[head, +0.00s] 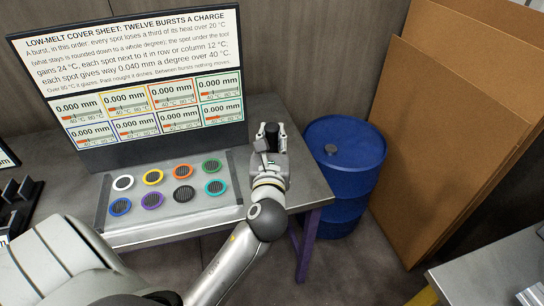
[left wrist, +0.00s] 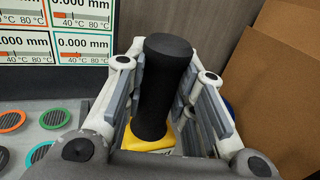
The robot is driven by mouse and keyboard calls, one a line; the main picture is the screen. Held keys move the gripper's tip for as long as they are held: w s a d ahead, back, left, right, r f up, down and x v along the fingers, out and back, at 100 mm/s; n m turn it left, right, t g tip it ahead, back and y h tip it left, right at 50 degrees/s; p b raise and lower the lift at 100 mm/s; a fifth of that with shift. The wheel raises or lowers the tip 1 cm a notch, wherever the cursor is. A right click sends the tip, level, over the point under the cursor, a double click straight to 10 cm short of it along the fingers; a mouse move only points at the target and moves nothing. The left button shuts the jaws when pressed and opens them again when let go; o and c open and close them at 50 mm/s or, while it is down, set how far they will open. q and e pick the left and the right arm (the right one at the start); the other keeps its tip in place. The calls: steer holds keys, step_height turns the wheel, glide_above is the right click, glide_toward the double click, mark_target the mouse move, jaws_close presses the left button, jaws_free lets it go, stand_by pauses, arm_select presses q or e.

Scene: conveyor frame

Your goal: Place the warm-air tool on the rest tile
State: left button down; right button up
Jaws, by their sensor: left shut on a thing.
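The warm-air tool shows in the left wrist view as an upright black cylinder (left wrist: 163,85) with a yellow part (left wrist: 148,144) below it. My left gripper (left wrist: 166,105) is shut on the black cylinder, with a finger on each side. In the head view the left gripper (head: 268,148) is over the right end of the grey table, and the black top of the tool (head: 271,130) shows between its fingers. The gripper and arm hide what lies below, so I cannot tell whether the tool touches the table. I cannot make out the rest tile. My right gripper is not in view.
A panel (head: 204,191) with several coloured ring discs lies left of the gripper. A display board (head: 130,80) stands behind it. A blue drum (head: 345,160) and brown boards (head: 445,130) stand to the right. Another table (head: 490,275) is at lower right.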

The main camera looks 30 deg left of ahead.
arm_select(q)
steer(key=w+a+f+b, duration=0.2)
steer(key=w+a+f, duration=0.4)
steer(key=w+f, duration=0.4)
steer(key=shift+a+f, duration=0.25)
steer(key=shift+f, duration=0.65)
steer(key=c, duration=1.6)
jaws_free()
steer(key=shift+s+f+b, duration=0.1)
steer(key=shift+f+b, duration=0.15)
steer(key=shift+b, duration=0.05)
steer(key=shift+c, duration=0.2)
steer(key=o, duration=0.4)
steer(key=shift+o, duration=0.2)
steer(key=shift+r, duration=0.15)
steer(key=b+v, duration=0.1)
steer(key=v, duration=1.1)
steer(key=shift+s, duration=0.1)
